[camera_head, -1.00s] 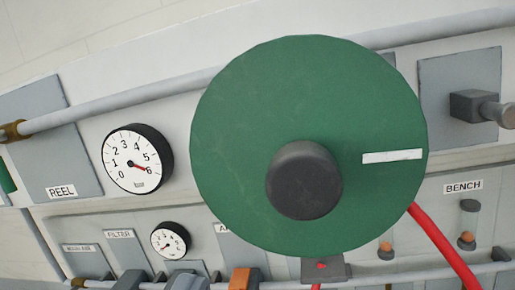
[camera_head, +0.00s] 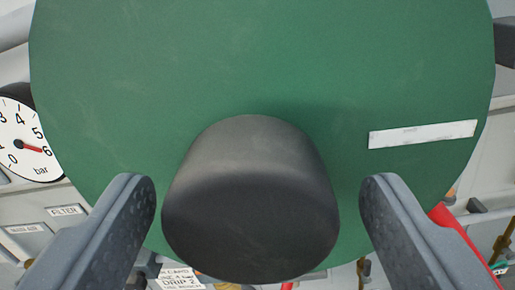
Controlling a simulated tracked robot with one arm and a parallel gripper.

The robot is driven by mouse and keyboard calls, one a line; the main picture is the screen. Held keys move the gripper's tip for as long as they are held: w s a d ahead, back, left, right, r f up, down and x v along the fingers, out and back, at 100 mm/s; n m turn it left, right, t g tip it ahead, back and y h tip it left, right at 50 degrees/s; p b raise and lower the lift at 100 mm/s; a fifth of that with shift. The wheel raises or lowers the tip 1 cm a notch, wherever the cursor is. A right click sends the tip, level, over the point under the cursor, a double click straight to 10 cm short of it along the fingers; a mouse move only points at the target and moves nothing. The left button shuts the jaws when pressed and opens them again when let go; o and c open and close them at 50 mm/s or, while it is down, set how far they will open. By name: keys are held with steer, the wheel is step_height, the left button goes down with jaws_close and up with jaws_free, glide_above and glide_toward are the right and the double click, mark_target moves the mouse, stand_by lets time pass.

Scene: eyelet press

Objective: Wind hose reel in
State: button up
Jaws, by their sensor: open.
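The hose reel is a large green disc (camera_head: 270,60) that fills most of the view, with a white stripe (camera_head: 422,134) on its right side. A black knob (camera_head: 250,200) sticks out from the disc toward me, low in the middle. My gripper (camera_head: 258,190) is open, with one grey finger on each side of the knob. I see a gap between each finger and the knob. The red hose (camera_head: 460,238) shows at the lower right, partly hidden by the right finger.
A pressure gauge (camera_head: 22,140) at the left edge has its red needle near 6 bar. Below it is a grey panel with a FILTER label (camera_head: 64,211). A DRIP label (camera_head: 180,280) shows at the bottom, and a dark block (camera_head: 506,42) at the right edge.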

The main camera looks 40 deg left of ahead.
steer(key=shift+p+x, duration=0.3)
steer(key=shift+x, duration=0.6)
